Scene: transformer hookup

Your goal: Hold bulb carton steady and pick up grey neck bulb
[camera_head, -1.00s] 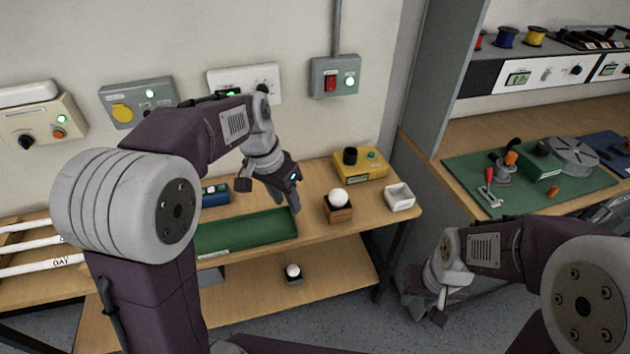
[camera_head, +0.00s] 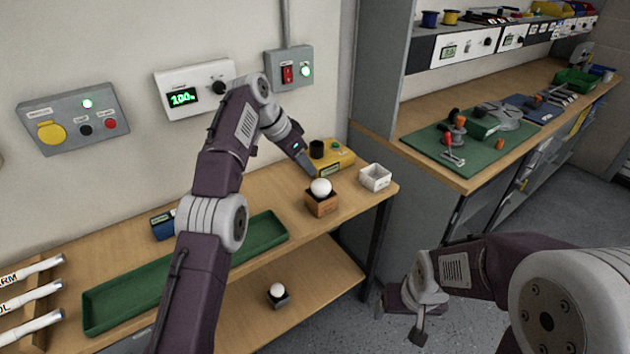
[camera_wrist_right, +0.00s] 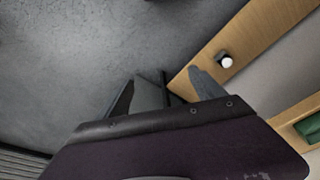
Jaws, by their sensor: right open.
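A brown carton (camera_head: 321,205) with a round white bulb (camera_head: 320,187) in its top stands near the right end of the wooden table. A second white bulb (camera_head: 277,290) sits in a small dark grey holder (camera_head: 279,301) on the lower shelf; it also shows in the right wrist view (camera_wrist_right: 226,62). I cannot tell either bulb's neck colour. My left gripper (camera_head: 306,164) points down just behind the carton, by the yellow device; its jaw opening cannot be made out. My right gripper (camera_head: 399,315) is open and empty over the floor, right of the table; its fingers show in the wrist view (camera_wrist_right: 160,92).
A yellow device (camera_head: 332,162) and a white open box (camera_head: 375,178) stand close to the carton. A long green tray (camera_head: 130,300) lies along the table. The table's right leg (camera_head: 376,240) stands between the lower shelf and my right gripper. A bench (camera_head: 500,150) stands at right.

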